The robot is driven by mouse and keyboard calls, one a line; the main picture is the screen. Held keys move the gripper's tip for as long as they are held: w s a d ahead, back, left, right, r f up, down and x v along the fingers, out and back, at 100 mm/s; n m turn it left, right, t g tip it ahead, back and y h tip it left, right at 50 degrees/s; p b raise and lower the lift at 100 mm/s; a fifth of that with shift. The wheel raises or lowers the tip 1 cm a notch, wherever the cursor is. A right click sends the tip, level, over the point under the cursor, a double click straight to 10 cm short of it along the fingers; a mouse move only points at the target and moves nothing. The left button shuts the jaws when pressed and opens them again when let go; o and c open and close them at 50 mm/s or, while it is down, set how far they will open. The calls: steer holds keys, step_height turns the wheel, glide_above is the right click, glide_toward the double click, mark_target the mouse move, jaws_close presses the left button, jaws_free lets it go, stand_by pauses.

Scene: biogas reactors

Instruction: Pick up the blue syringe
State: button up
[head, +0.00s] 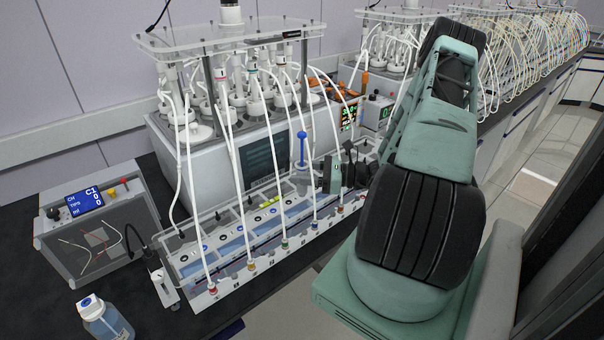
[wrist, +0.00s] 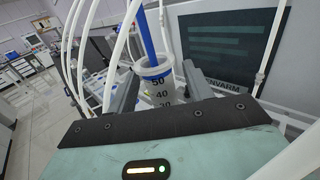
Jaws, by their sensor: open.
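The blue syringe (head: 302,150) stands upright beside the reactor unit in the head view, its blue plunger raised. In the wrist view the blue plunger rod and collar of the syringe (wrist: 147,35) rise in front of me, with a clear barrel marked 50, 40 and 30 below. My gripper (wrist: 161,80) is open, with one grey finger left of the barrel and one right of it. The barrel's lower end is hidden by my gripper body. I cannot tell whether either finger touches the syringe.
White tubes (head: 236,170) hang from the reactor unit to the long clear trough (head: 240,245) and pass close to my gripper. The reactor's dark screen (wrist: 228,45) stands just behind.

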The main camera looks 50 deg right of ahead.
mark_target(302, 133)
steer(key=shift+w, duration=0.1)
steer(key=c, duration=1.1)
steer(key=shift+o, duration=0.2)
step_height(302, 133, up, 10)
steer(key=shift+b, duration=1.2)
steer(key=shift+r+p, duration=1.5)
steer(key=shift+p, duration=0.15)
steer(key=shift+a, duration=0.1)
